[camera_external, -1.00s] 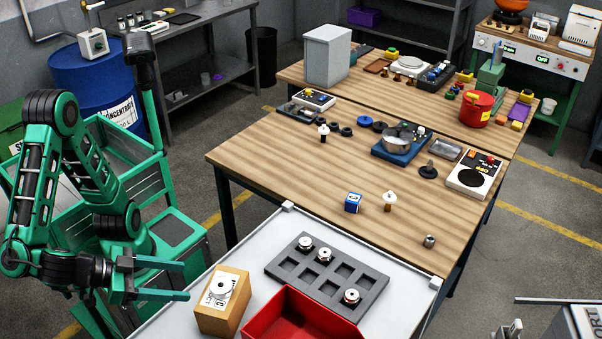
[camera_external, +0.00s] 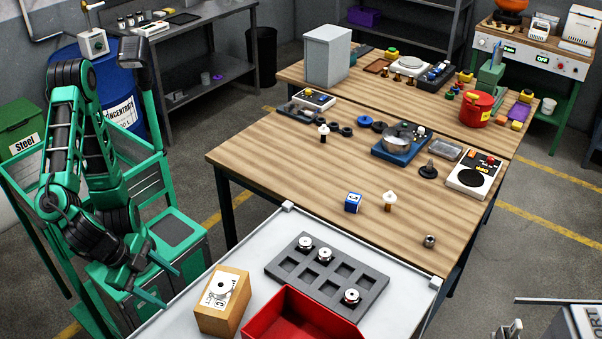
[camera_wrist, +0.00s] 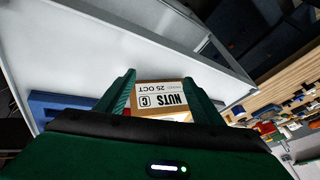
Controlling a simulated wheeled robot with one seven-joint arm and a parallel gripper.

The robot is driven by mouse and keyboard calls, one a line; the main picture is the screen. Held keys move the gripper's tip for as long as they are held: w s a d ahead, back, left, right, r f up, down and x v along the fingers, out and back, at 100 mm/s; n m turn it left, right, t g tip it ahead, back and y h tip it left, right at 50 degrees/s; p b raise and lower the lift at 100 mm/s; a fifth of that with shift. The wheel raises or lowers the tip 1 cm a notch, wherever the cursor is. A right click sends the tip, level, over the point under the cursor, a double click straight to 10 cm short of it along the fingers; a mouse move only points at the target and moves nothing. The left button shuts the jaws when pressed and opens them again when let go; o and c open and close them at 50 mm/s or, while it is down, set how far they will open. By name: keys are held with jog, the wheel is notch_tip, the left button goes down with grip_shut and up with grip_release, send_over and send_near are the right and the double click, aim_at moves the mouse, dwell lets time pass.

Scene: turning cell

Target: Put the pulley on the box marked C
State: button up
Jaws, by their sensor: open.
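The cardboard box marked C (camera_external: 238,314) stands at the front left of the white-topped table. A pale disc with a dark centre, seemingly a pulley (camera_external: 222,285), lies flat on the label on top of the box. Three similar pulleys sit in the grey tray (camera_external: 281,268): two side by side at its far left, one at its near right. My gripper (camera_external: 171,287) is open and empty, left of the box and apart from it. In the wrist view, the box's label, reading NUTS C (camera_wrist: 163,99), shows between the open fingers; no pulley shows there.
An empty red bin (camera_external: 290,318) stands right of the box, in front of the tray. The wooden table (camera_external: 290,170) beyond holds a small blue box (camera_external: 353,202), a white-topped part (camera_external: 390,199) and a metal nut (camera_external: 429,241). White tabletop is bare behind the box.

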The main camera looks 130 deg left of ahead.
jog(key=s+d+f+m+g+h, duration=0.1)
jog(key=s+m+h, duration=0.1)
jog(key=s+m, duration=0.3)
jog(key=s+d+f+m+g+h, duration=0.2)
jog(key=s+m, duration=0.3)
jog(key=s, duration=0.7)
jog(key=shift+s+d, duration=0.25)
jog(key=shift+s, duration=0.15)
jog(key=shift+g, duration=0.3)
